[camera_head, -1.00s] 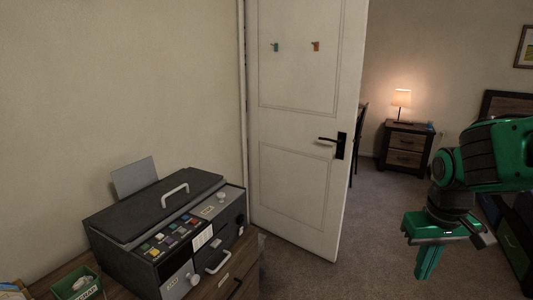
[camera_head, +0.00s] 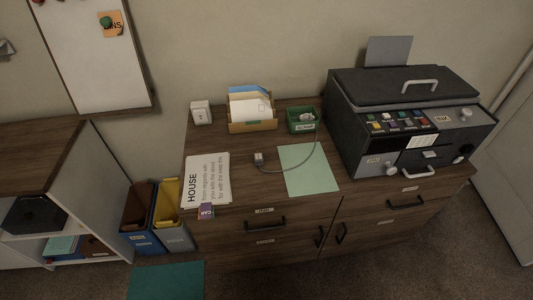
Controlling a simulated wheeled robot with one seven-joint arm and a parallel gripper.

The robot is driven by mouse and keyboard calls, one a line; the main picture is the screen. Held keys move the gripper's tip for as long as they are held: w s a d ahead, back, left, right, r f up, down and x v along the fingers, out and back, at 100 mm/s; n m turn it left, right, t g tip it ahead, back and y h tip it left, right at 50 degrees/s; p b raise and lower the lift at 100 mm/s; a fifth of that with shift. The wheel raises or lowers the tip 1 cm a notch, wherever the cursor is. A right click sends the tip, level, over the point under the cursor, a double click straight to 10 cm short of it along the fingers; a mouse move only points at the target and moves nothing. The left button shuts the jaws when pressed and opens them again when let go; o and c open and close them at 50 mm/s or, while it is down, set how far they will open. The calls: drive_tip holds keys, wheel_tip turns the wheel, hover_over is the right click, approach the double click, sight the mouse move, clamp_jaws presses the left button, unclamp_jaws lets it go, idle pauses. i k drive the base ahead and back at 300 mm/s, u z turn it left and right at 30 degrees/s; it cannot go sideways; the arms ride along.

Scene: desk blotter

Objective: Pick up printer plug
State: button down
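The printer plug (camera_head: 258,158) is a small light-grey block on the wooden cabinet top, left of a pale green sheet (camera_head: 306,167). Its grey cord (camera_head: 300,168) curves over the sheet and up towards a green box near the printer. The printer (camera_head: 405,110) is a large dark machine with coloured buttons on the right of the cabinet. My gripper is not in the current view.
The cabinet top (camera_head: 243,195) also bears a stack of printed papers (camera_head: 207,180), a wooden letter tray (camera_head: 252,126), a green box (camera_head: 302,126) and a white block (camera_head: 201,112). File boxes (camera_head: 172,230) stand at its left side. Bare wood surrounds the plug's left.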

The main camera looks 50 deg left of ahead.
sight(258, 158)
drive_tip(key=u, duration=1.95)
